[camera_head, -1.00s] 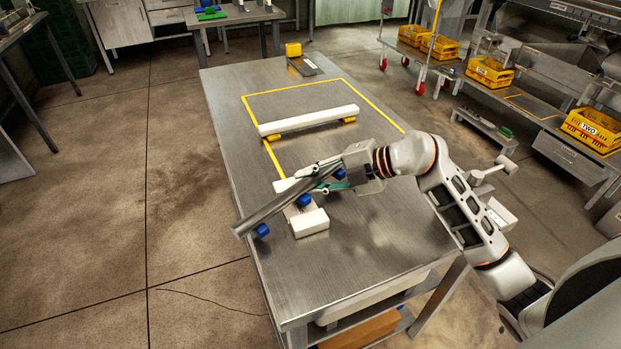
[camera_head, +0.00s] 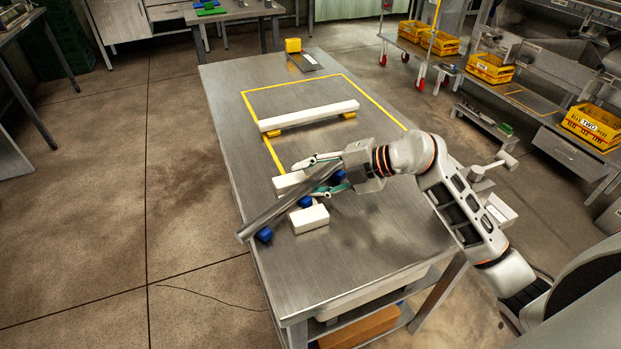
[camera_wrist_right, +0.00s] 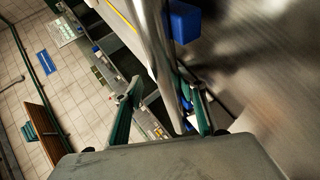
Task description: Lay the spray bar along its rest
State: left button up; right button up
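The spray bar is a grey metal tube (camera_head: 268,218) with blue nozzles (camera_head: 264,235). It lies diagonally near the table's left edge, its lower-left end reaching that edge. White blocks (camera_head: 311,218) show on both sides of it; whether it rests on them is hard to tell. My right gripper (camera_head: 327,174) is at the bar's upper-right end. Its green-padded fingers are apart, one on each side of the tube. In the wrist view the tube (camera_wrist_right: 158,45) passes between the fingers (camera_wrist_right: 163,108), with a gap to the left finger. A long white beam on yellow feet (camera_head: 310,117) stands farther back. My left gripper is not in view.
The metal table (camera_head: 350,260) is clear in front and to the right. Yellow tape (camera_head: 290,88) outlines an area around the white beam. A yellow block (camera_head: 293,46) and a dark plate (camera_head: 305,63) are at the far end.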

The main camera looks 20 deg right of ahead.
jog(key=shift+f, duration=0.1)
jog(key=shift+s+d, duration=0.1)
jog(key=shift+d, duration=0.05)
jog(key=v, duration=1.1)
jog(key=shift+s+d+r, duration=0.15)
jog(key=shift+r, duration=0.3)
